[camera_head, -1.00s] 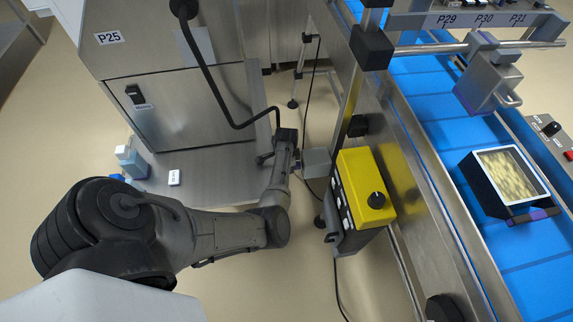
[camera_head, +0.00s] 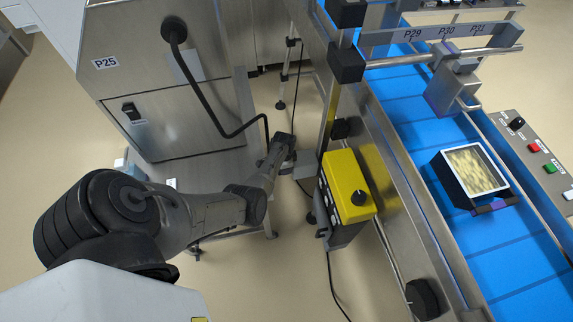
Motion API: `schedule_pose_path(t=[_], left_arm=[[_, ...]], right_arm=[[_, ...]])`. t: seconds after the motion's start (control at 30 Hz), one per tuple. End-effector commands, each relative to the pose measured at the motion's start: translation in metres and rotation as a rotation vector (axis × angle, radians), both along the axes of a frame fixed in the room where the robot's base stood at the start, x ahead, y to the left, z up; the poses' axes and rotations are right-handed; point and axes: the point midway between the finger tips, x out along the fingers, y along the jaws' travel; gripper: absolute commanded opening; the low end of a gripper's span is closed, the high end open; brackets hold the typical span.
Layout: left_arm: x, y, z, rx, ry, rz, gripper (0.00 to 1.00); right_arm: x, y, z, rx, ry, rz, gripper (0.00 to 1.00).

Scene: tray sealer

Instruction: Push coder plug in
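A black cable (camera_head: 207,105) leaves the front of the steel cabinet marked P25 (camera_head: 150,95), droops, and runs to my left gripper (camera_head: 287,160). The plug at the cable's end is hidden by the hand or too small to make out. My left gripper is between the cabinet and the yellow-topped box (camera_head: 347,186), close to a small grey part (camera_head: 304,168) on that box's left. I cannot tell whether they touch. Its fingers are too small and covered to show open or shut. My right gripper is out of the picture.
A blue conveyor (camera_head: 410,118) with a filled black tray (camera_head: 452,183) runs on the right. A rail marked P29, P30, P31 carries a grey unit (camera_head: 443,95). A button panel (camera_head: 535,150) is at the right edge. Black posts and knobs line the conveyor frame.

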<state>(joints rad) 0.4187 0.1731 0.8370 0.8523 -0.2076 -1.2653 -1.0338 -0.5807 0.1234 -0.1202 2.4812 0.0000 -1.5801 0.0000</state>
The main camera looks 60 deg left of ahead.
Motion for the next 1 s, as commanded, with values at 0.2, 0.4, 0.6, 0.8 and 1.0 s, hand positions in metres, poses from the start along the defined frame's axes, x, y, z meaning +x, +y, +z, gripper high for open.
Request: schedule_pose_path(t=[0.2, 0.4, 0.6, 0.8, 1.0], left_arm=[[0.001, 0.0, 0.001, 0.0, 0.001, -0.001, 0.0], [0.0, 0.0, 0.0, -0.001, 0.001, 0.0, 0.61], [0.0, 0.0, 0.0, -0.001, 0.001, 0.001, 0.68], [0.0, 0.0, 0.006, 0.0, 0.0, 0.001, 0.68], [0.0, 0.0, 0.037, 0.002, 0.0, 0.001, 0.68]], right_arm=[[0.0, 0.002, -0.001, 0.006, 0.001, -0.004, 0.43], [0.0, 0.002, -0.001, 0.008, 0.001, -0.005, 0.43], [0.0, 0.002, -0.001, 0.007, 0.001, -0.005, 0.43], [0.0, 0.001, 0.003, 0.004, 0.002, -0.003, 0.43], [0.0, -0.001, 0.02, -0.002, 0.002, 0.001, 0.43]])
